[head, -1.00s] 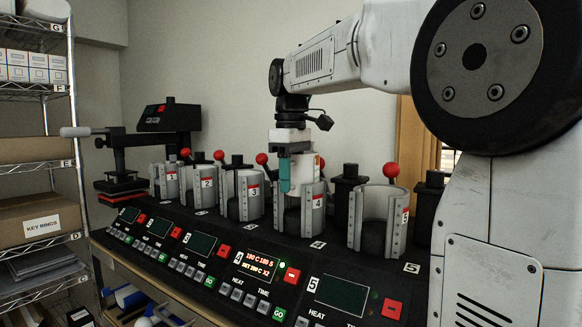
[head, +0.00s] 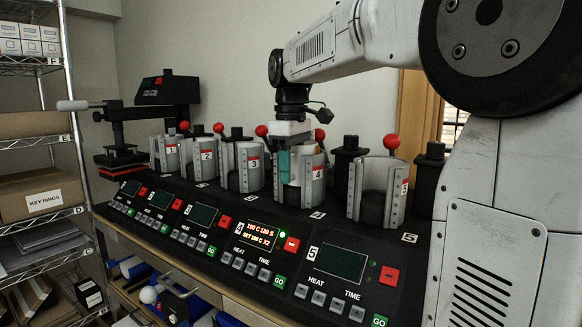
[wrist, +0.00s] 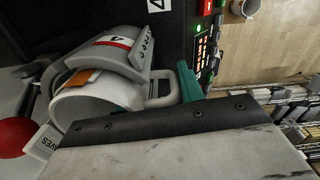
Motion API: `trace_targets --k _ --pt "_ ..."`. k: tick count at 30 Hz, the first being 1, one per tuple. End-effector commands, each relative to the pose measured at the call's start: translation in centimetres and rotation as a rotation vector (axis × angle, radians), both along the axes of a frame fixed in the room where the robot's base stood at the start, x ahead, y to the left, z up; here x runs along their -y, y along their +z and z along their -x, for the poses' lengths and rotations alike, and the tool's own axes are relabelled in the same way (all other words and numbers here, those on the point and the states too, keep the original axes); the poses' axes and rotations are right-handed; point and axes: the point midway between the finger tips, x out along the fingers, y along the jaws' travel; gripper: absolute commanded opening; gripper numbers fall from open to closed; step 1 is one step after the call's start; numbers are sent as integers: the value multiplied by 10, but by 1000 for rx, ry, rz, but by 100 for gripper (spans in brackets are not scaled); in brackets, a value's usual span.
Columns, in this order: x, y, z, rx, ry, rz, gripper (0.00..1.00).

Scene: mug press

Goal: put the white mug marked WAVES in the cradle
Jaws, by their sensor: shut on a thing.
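The white mug (wrist: 85,108) is in the wrist view, seated at least partly inside the curved grey cradle marked 4 (wrist: 122,62). Its handle (wrist: 160,88) points out of the cradle's open side. A white patch reading WAVES shows at the lower left of that view. My gripper (head: 284,168) is down at cradle 4 (head: 315,180) in the head view, shut on the mug. A teal fingertip shows beside the handle in the wrist view. How deep the mug sits is hidden by the cradle wall and my gripper.
Cradles 3 (head: 249,168) and 5 (head: 376,195) stand on either side and look empty. Red-knobbed levers rise behind the cradles. Panel 4's display (head: 258,236) is lit, with a green light. A shelf with boxes (head: 40,195) is at left.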

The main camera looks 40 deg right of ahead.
Motion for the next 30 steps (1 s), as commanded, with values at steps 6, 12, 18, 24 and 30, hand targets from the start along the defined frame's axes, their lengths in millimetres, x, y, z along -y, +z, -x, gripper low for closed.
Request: trace_targets --k 6,12,18,24,30 --pt "0 0 0 0 0 1 64" --pt "0 2 0 0 0 0 64" --pt "0 27 -1 4 0 1 64" --pt "0 61 -1 3 0 1 64" --pt "0 77 0 1 0 0 64"
